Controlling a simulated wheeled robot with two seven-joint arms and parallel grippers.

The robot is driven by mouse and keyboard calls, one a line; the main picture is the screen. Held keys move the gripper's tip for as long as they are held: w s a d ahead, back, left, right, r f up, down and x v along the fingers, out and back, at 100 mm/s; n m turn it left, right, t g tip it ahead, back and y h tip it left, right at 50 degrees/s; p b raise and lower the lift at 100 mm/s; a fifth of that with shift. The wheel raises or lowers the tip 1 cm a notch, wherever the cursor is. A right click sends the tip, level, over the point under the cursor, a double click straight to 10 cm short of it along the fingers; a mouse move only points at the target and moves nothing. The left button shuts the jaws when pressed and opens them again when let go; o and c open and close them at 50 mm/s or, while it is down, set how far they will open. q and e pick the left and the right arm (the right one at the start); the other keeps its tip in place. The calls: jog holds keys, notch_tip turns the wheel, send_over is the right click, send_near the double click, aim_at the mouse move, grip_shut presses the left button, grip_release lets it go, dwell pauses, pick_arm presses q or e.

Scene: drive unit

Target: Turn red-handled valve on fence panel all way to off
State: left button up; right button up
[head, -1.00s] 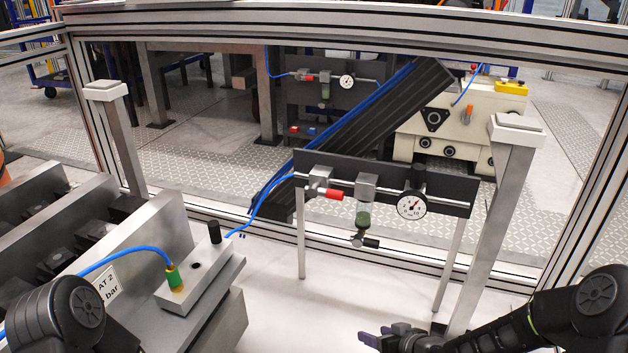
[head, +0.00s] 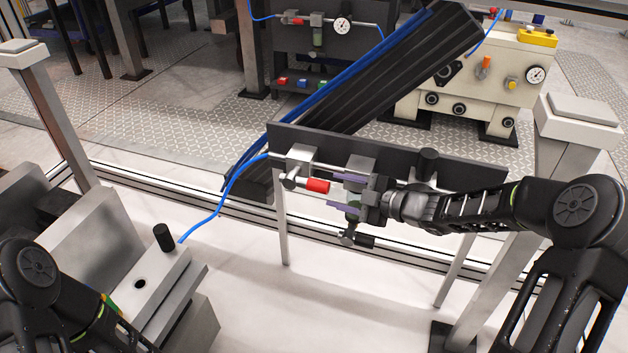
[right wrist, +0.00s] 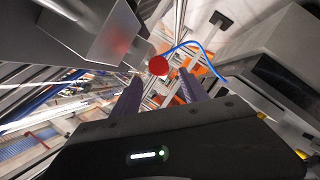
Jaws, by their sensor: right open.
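The red valve handle (head: 317,186) sticks out to the right from a grey valve body (head: 298,165) on the dark panel (head: 470,165). The handle lies nearly level along the panel. My right gripper (head: 331,191) is open and empty, its purple fingers pointing left at the handle's free end, close to it. In the right wrist view the round red end of the handle (right wrist: 158,65) shows between the two fingertips (right wrist: 160,79), slightly beyond them. I cannot tell whether they touch it. My left gripper is out of view; only its arm shows at the lower left.
A grey filter block (head: 359,168) and a black-handled drain (head: 351,239) sit close around my right fingers. A blue hose (head: 221,204) runs from the valve to a metal block (head: 150,279). A similar red-handled valve (head: 296,21) is farther back. My arm hides the panel's gauge.

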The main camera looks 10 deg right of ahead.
aim_at(316, 185)
jog(key=shift+w+f, duration=0.1)
jog(key=shift+w+a+f, duration=0.15)
jog(key=shift+w+a, duration=0.2)
jog(key=shift+w, duration=0.05)
jog(key=b+x, duration=0.2)
jog(key=x, duration=0.4)
jog(key=shift+w+a+f, duration=0.1)
jog(key=shift+w+a, duration=0.05)
jog(key=shift+w, duration=0.1)
jog(key=shift+c, duration=0.4)
grip_shut()
dwell(0.7)
